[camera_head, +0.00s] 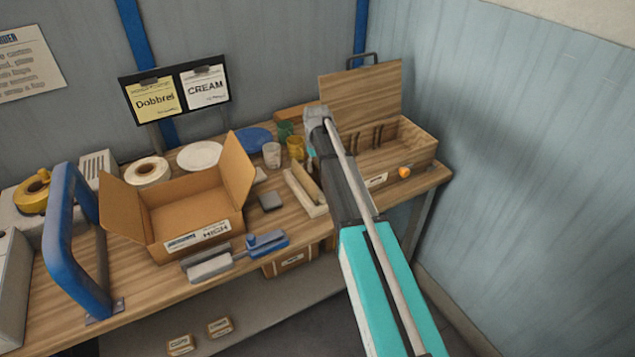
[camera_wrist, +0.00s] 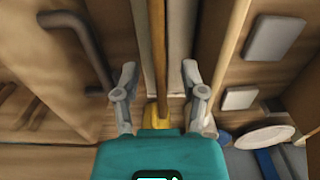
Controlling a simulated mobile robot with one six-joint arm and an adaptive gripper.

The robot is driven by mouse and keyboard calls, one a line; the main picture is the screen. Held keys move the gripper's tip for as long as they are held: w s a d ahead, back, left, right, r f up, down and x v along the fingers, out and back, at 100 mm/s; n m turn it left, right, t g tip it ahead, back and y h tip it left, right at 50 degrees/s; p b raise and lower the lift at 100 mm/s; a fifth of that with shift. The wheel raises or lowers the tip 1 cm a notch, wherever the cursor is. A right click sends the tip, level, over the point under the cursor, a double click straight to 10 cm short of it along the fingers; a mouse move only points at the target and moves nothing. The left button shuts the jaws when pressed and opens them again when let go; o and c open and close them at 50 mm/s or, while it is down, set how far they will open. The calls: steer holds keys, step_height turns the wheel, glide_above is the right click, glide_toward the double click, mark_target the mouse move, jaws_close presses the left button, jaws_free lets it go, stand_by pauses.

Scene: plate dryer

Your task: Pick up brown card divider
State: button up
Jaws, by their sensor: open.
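The brown card divider (camera_wrist: 159,45) shows in the wrist view as a thin, edge-on brown strip. It runs down the middle of the picture beside a pale tray wall. My gripper (camera_wrist: 159,78) is open, with one finger on each side of the strip and a visible gap to each. In the head view, a narrow pale tray (camera_head: 315,207) with something brown in it stands at the middle of the table. I cannot clearly make out the divider there. My arm hides part of that area, and the fingers are not clear in that view.
A wooden box (camera_head: 415,145) with a raised lid stands right of the tray. An open cardboard box (camera_head: 190,215) stands to the left. A yellow mug (camera_head: 295,147), a glass (camera_head: 271,155) and plates (camera_head: 199,155) are behind. A blue-handled tool (camera_head: 266,242) lies at the front edge.

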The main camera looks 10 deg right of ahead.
mark_target(317, 178)
steer(key=shift+f+b, duration=0.85)
steer(key=shift+f, duration=0.35)
steer(key=shift+c, duration=0.2)
jaws_close()
